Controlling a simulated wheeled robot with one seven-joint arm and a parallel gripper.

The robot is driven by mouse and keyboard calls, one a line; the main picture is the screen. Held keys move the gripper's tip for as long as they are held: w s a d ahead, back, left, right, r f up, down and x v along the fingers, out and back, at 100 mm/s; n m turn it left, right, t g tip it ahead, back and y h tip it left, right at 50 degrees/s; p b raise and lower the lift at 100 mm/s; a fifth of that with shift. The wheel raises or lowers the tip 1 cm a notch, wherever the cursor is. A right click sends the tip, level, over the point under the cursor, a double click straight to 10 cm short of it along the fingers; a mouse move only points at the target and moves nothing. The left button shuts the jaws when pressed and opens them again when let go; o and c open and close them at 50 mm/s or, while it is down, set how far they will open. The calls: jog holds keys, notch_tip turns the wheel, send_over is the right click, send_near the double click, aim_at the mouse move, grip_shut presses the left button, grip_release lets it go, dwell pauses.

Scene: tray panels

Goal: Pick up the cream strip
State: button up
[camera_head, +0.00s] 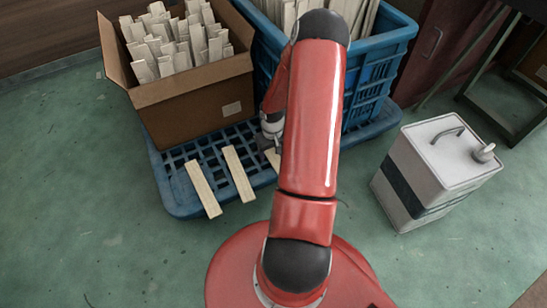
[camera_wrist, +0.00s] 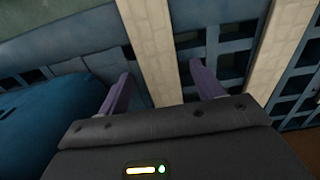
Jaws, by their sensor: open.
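Cream strips lie on the blue slatted pallet (camera_head: 183,207). One strip (camera_head: 203,188) is at the left and another strip (camera_head: 239,172) is beside it; both reach over the pallet's front edge. A third strip (camera_head: 272,158) shows only in part, the rest hidden by my red arm. My gripper (camera_head: 270,142) is low over the pallet near this third strip. In the wrist view my gripper (camera_wrist: 160,76) is open, with a cream strip (camera_wrist: 150,40) running between its two purple fingers. Another strip (camera_wrist: 272,60) lies to the right. Contact with the strip cannot be told.
A cardboard box (camera_head: 197,108) full of pale strips stands on the pallet behind the loose strips. A blue crate (camera_head: 385,75) with more strips stands right of it. A white canister (camera_head: 432,170) stands on the green floor at right. The front floor at left is clear.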

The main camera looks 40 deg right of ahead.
jog(key=shift+c, duration=0.3)
jog(key=c, duration=1)
